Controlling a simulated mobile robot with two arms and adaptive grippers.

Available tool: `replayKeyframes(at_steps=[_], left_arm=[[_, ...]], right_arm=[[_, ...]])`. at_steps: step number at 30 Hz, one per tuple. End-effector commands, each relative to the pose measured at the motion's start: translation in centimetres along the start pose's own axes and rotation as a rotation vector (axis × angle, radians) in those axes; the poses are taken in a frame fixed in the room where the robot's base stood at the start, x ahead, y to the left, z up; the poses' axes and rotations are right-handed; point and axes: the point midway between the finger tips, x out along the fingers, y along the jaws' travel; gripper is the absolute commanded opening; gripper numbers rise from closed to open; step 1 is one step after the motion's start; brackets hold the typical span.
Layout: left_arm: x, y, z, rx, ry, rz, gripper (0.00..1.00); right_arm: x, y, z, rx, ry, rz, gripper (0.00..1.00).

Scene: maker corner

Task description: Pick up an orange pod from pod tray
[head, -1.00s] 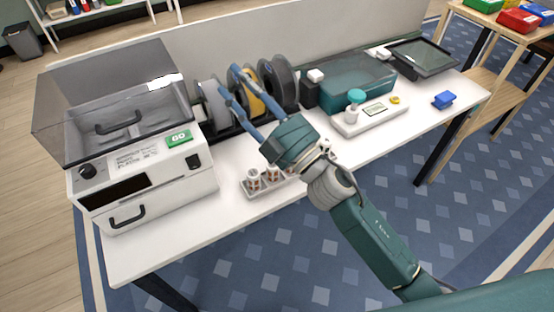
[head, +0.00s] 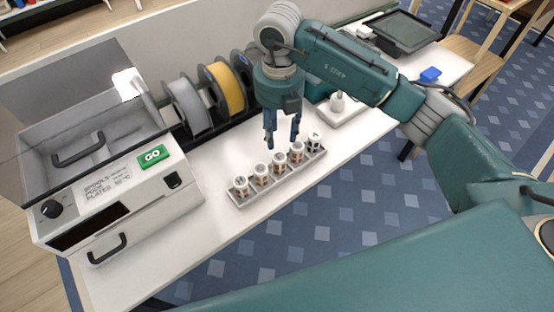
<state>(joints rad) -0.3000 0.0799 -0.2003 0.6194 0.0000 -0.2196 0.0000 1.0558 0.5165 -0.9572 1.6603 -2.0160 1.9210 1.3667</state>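The pod tray (head: 285,181) is a narrow light grey rack on the white table, holding a single row of pods. Several pods are white cups with orange-brown marks, such as the one at the left end (head: 241,185) and the middle one (head: 279,162). The pod at the right end (head: 314,142) has dark marks instead. My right gripper (head: 282,143) points down just behind and above the tray's right half. Its two blue fingers are apart with nothing visible between them. I cannot tell whether the fingertips touch a pod. My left gripper is not in view.
Grey (head: 190,106) and yellow (head: 228,88) spools stand behind the tray.

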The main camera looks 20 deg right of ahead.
Motion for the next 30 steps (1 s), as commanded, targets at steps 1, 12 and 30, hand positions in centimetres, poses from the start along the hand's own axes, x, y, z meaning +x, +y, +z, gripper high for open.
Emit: replayKeyframes(at_steps=[1,12,30], left_arm=[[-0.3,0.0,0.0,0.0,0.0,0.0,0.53],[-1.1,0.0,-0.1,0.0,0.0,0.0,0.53],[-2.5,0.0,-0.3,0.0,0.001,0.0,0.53]], right_arm=[[0.9,-0.1,-0.2,-0.001,0.006,-0.002,0.4],[4.8,0.0,-0.3,-0.003,0.007,0.003,0.4],[9.5,-0.1,-0.5,-0.006,0.004,0.005,0.4]])
